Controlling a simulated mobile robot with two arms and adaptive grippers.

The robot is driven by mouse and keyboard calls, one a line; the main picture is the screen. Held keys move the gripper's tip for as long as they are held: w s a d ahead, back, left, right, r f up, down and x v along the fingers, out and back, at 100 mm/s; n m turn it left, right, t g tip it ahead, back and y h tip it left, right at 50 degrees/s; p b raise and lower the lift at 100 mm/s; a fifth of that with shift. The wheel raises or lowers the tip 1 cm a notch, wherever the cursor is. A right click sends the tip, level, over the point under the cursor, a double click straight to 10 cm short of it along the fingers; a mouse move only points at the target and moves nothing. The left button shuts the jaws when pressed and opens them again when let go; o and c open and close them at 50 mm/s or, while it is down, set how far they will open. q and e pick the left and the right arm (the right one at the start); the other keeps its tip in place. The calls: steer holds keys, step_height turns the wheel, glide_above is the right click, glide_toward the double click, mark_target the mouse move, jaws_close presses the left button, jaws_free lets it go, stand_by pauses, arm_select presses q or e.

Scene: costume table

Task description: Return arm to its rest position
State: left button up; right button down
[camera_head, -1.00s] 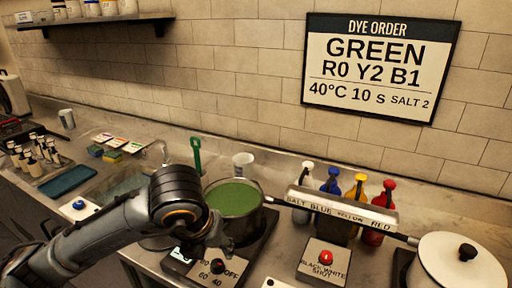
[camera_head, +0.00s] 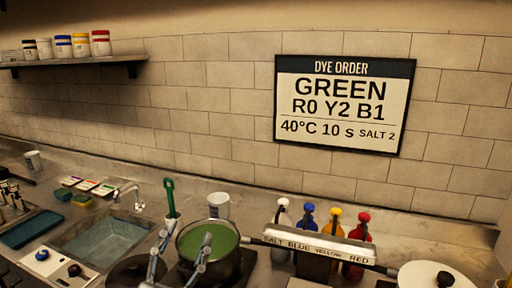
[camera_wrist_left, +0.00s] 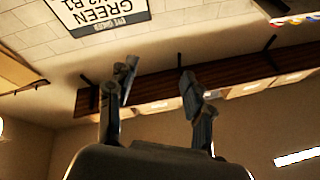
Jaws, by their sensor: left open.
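My left gripper (camera_head: 185,240) shows at the bottom of the head view, its two fingers pointing up and spread apart with nothing between them. It appears in front of the pot of green liquid (camera_head: 222,240); its distance from the pot is hard to tell. In the left wrist view the open fingers (camera_wrist_left: 158,72) stand empty against the wall and shelf, which appear upside down. Most of my left arm is out of the head view. My right gripper is not in view.
A sink (camera_head: 104,237) lies left of the pot. Bottles with white, blue, yellow and red tops stand behind a labelled rack (camera_head: 320,246). A white lidded pot (camera_head: 420,274) is at right. A dye order sign (camera_head: 343,103) hangs on the wall.

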arm_select(q)
steer(key=s+a+f+n+g+y, duration=0.2)
steer(key=a+f+g, duration=0.1)
steer(key=f, duration=0.5)
steer(key=s+a+f+n+g+y, duration=0.2)
steer(key=a+f+g, duration=0.15)
steer(key=f, duration=0.45)
steer(key=s+a+f+n+g+y, duration=0.1)
steer(key=a+f+n+g+y, duration=0.2)
steer(key=f, duration=0.5)
steer(key=s+d+f+m+g+h, duration=0.1)
steer(key=s+f+g+h, duration=0.1)
steer(key=s+f+g, duration=1.25)
steer(key=s+f+t, duration=0.2)
steer(key=f, duration=1)
steer(key=s+f+t, duration=0.2)
steer(key=f, duration=1)
steer(key=s+a+f+g, duration=0.1)
steer(key=s+a+f, duration=0.1)
steer(key=s+f, duration=1.3)
steer(key=shift+s+a+f+m+y, duration=0.3)
steer(key=shift+s+a+f, duration=0.1)
steer(key=shift+s, duration=0.45)
